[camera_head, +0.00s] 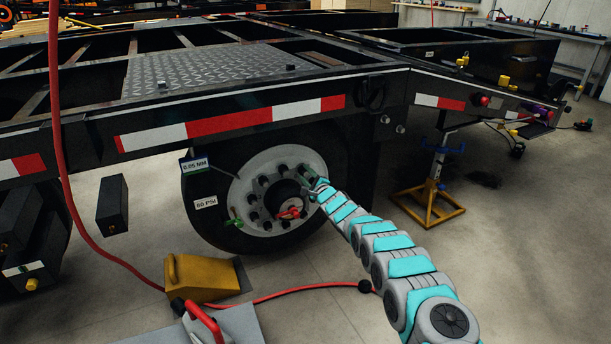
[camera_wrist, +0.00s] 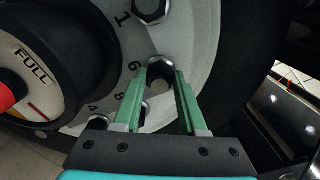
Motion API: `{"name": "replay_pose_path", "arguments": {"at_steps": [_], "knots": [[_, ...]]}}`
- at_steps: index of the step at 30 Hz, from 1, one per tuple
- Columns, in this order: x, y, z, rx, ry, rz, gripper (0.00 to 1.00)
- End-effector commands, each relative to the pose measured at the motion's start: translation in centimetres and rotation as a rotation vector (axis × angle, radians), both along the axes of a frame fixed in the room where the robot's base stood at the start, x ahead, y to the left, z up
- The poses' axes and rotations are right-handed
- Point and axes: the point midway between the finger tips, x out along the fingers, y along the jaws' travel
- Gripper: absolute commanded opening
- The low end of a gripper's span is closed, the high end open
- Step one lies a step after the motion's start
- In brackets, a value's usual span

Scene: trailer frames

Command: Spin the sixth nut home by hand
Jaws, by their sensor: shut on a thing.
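The wheel's white rim (camera_head: 247,183) carries a ring of dark nuts around a black hub with a red part (camera_head: 290,213). My gripper (camera_head: 318,187) reaches the rim's right side in the head view. In the wrist view my gripper (camera_wrist: 160,76) has its green fingers shut on a hex nut (camera_wrist: 159,68), one finger on each side. This nut sits beside the painted number 6 (camera_wrist: 135,66). Another nut (camera_wrist: 151,10) is beside the 1, and part of one shows by the 8, behind the left finger. How far the held nut is seated cannot be told.
The black tyre (camera_head: 208,215) surrounds the rim, under the trailer's side rail (camera_head: 230,119). A yellow chock (camera_head: 203,279) stands on the floor, with a red hose (camera_head: 310,289) running past. A jack stand (camera_head: 429,198) is to the right. A hub gauge marked FULL (camera_wrist: 35,70) is left of my fingers.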

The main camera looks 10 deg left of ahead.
Motion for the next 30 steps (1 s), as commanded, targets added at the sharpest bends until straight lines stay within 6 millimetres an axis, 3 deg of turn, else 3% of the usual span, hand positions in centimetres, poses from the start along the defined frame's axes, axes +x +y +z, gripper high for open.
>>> {"name": "replay_pose_path", "arguments": {"at_steps": [13,14,15,22,30], "knots": [[-0.03,-0.12,-0.44,0.006,0.012,-0.002,0.0],[-0.03,-0.12,-0.44,0.006,0.012,-0.002,0.42],[-0.03,-0.12,-0.44,0.006,0.012,-0.002,0.47],[-0.01,-0.06,-0.22,0.007,0.009,-0.002,0.71],[-0.03,-0.04,-0.09,0.008,0.007,0.0,0.71]]}}
